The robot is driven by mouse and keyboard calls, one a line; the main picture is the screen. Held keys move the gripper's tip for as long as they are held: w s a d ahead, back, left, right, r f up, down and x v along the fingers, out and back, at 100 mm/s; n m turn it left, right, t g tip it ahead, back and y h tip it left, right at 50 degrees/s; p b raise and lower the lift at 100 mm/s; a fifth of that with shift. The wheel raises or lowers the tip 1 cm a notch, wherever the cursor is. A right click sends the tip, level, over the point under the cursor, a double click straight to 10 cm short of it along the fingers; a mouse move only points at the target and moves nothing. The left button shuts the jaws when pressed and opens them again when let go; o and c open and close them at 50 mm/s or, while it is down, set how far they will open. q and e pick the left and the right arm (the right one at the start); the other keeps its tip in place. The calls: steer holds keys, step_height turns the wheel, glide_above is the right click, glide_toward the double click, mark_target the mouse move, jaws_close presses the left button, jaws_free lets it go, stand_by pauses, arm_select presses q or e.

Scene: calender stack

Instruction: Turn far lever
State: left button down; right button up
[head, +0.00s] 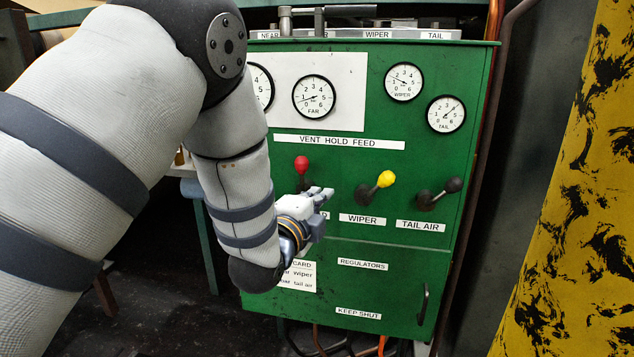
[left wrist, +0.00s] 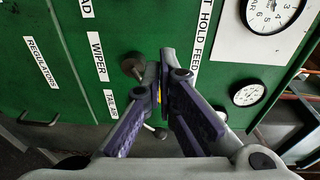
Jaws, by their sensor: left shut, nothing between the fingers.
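In the head view, a red-knobbed lever (head: 301,165), a yellow-knobbed lever (head: 385,179) and a black-knobbed lever (head: 453,185) stand in a row on the green panel (head: 400,240). The labels under the yellow and black ones read WIPER and TAIL AIR. The label under the red one is mostly hidden by my gripper, so I cannot read it. My left gripper (head: 326,193) is shut and empty, just below and right of the red knob; contact cannot be told. The left wrist view shows its fingers (left wrist: 165,58) together before the panel, partly covering a dark lever part (left wrist: 132,66).
Above are the FAR gauge (head: 314,96), WIPER gauge (head: 404,82) and TAIL gauge (head: 446,114). My left arm hides the panel's left side. A REGULATORS door with a handle (head: 422,304) lies below. A yellow-black surface (head: 575,220) stands at right.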

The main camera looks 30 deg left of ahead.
mark_target(303, 175)
arm_select(q)
steer(key=shift+m, duration=0.3)
steer(key=w+a, duration=0.1)
steer(key=w, duration=0.2)
steer(key=w+a+r, duration=0.1)
steer(key=w+a, duration=0.2)
steer(key=w, duration=0.2)
steer(key=shift+w+a+r+b, duration=0.25)
steer(key=shift+w+a+b, duration=0.05)
steer(key=shift+a+b, duration=0.1)
arm_select(e)
steer(key=shift+s+f+g, duration=0.3)
steer(key=shift+s+f, duration=0.2)
steer(key=shift+f, duration=0.05)
steer(key=shift+s, duration=0.1)
